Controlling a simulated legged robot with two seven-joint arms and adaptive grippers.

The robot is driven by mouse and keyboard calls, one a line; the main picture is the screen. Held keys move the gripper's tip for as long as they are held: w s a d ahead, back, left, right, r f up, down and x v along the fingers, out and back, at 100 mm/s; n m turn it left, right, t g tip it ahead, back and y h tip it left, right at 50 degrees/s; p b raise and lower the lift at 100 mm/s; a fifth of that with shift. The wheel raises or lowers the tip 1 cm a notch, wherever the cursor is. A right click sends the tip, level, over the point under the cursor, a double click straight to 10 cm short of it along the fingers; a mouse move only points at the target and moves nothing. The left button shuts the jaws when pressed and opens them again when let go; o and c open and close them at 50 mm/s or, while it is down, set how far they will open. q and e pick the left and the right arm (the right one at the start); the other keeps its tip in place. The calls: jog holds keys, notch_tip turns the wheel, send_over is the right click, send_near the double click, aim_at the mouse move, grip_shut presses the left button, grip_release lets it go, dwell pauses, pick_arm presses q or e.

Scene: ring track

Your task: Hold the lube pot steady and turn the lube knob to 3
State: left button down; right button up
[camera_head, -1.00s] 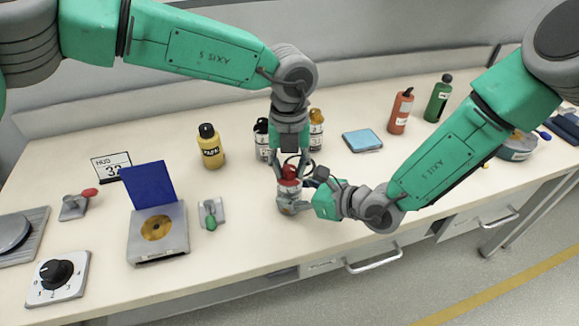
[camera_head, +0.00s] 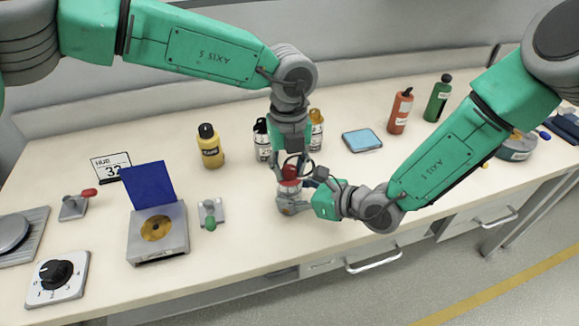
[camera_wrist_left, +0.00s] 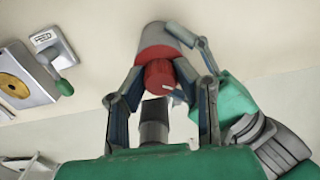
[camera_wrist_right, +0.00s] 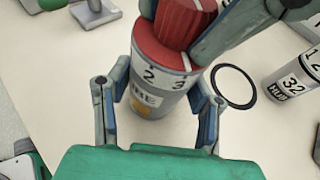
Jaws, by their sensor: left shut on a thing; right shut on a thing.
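The lube pot (camera_wrist_right: 150,95) is a grey can with a red top and a label; the digits 2 and 3 show on its band in the right wrist view. It stands upright on the table, also seen in the head view (camera_head: 290,204). Its red ribbed knob (camera_wrist_right: 185,20) is on top; a small white mark shows by it in the left wrist view. My left gripper (camera_wrist_left: 165,72) comes from above, shut on the knob (camera_wrist_left: 159,75). My right gripper (camera_wrist_right: 158,92) is shut around the pot body from the side. The knob's exact setting cannot be read.
A dark ring (camera_wrist_right: 234,87) shows beside the pot. Bottles stand behind, including a yellow one (camera_head: 210,146). A grey box with blue lid (camera_head: 158,233), a green-handled lever (camera_head: 210,214) and a dial (camera_head: 57,278) are on the left. The table's front edge is close to the pot.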

aim_at(290, 167)
pick_arm(q)
jog(key=c, duration=1.3)
grip_release()
jog(key=shift+d+r, duration=0.1)
jog(key=shift+d, duration=0.1)
jog(key=shift+o, duration=0.2)
jog(key=shift+a, duration=0.1)
notch_tip(290, 167, up, 12)
jog(key=shift+w, duration=0.1)
